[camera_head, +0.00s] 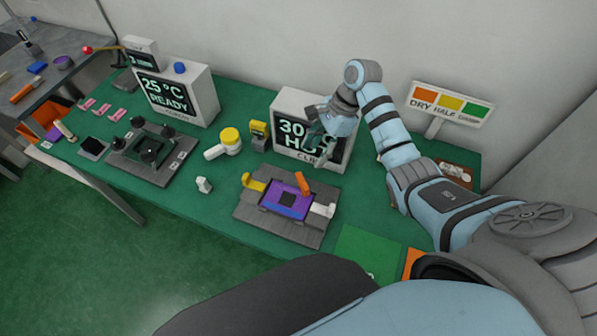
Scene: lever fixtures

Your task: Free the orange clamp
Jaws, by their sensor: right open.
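The orange clamp (303,183) stands at the back edge of a grey fixture (245,212) on the green table, beside a purple plate (284,199). A yellow clamp (252,182) sits at the fixture's left and a white clamp (323,210) at its right. My right gripper (317,147) is open and empty. It appears in front of the clock-like display, above and behind the orange clamp in the picture, apart from it. Its fingers are small and partly blend with the display. My left gripper is not in view.
A display box (285,103) stands behind the fixture, partly hidden by my right arm. A yellow-capped white bottle (230,138) and a small white piece (204,185) lie to the left. A second dark fixture (150,155) is farther left. A coloured sign (450,103) stands at the back right.

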